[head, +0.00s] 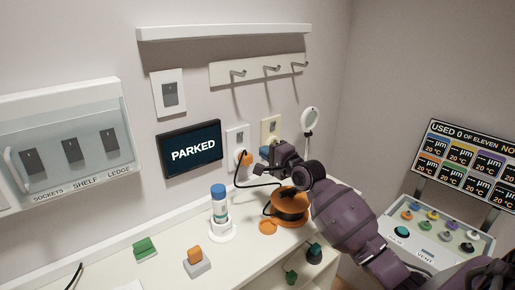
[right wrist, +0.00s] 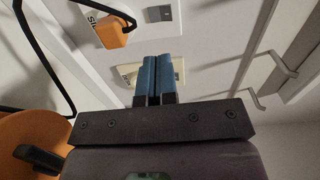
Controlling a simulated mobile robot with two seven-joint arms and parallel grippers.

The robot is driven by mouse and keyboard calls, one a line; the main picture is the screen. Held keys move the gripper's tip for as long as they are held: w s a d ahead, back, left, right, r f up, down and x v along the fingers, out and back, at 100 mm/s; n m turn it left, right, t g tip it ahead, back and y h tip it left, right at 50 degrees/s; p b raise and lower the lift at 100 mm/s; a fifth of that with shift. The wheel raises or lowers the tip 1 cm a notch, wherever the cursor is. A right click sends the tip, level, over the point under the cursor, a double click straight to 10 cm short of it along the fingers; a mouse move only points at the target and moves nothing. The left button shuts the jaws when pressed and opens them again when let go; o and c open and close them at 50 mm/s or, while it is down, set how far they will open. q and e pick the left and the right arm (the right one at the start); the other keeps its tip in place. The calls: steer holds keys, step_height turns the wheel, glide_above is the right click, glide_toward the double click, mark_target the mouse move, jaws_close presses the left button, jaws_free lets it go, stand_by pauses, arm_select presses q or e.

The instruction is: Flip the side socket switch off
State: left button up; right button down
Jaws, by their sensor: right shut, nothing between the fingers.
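The white socket plate (head: 236,137) is on the back wall with an orange plug (head: 244,158) at its lower part and a black cord running from it. In the right wrist view the plug (right wrist: 115,31) sits beside a partly visible label starting "SI", and the plate's grey switch (right wrist: 158,14) is at the top edge. My right gripper (head: 265,151) is shut and empty, its blue fingertips (right wrist: 158,60) in front of a cream wall plate (head: 271,128), right of the plug. Contact with that plate cannot be told. My left gripper is not in view.
A clear-covered box (head: 70,145) with three dark switches is on the left wall. Hooks (head: 272,69) hang above the sockets. An orange cord reel (head: 290,207) and a blue-capped bottle (head: 219,202) stand on the ledge below. A "PARKED" screen (head: 190,149) is left of the plate.

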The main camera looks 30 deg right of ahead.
steer(key=shift+s+d+r, duration=0.1)
steer(key=shift+s, duration=1.15)
steer(key=s+a+f+n+g, duration=0.4)
steer(key=s+a+f+n, duration=0.1)
steer(key=s+f, duration=0.3)
steer(key=s+a+f+n+g, duration=0.3)
steer(key=s+a+f+n, duration=0.15)
steer(key=s+f, duration=0.35)
steer(key=s+a+f+n+g+h, duration=0.1)
steer(key=s+a+f+n+g, duration=0.2)
steer(key=s, duration=0.7)
steer(key=s+a+f+n+g+h, duration=0.1)
steer(key=s+a+n+g, duration=0.3)
steer(key=s, duration=0.7)
steer(key=w+f+n+t, duration=0.1)
steer(key=w+f+t, duration=0.6)
steer(key=f, duration=0.3)
steer(key=shift+w+d+f+t, duration=0.25)
steer(key=shift+d+f+t, duration=0.15)
steer(key=shift+d+t, duration=0.1)
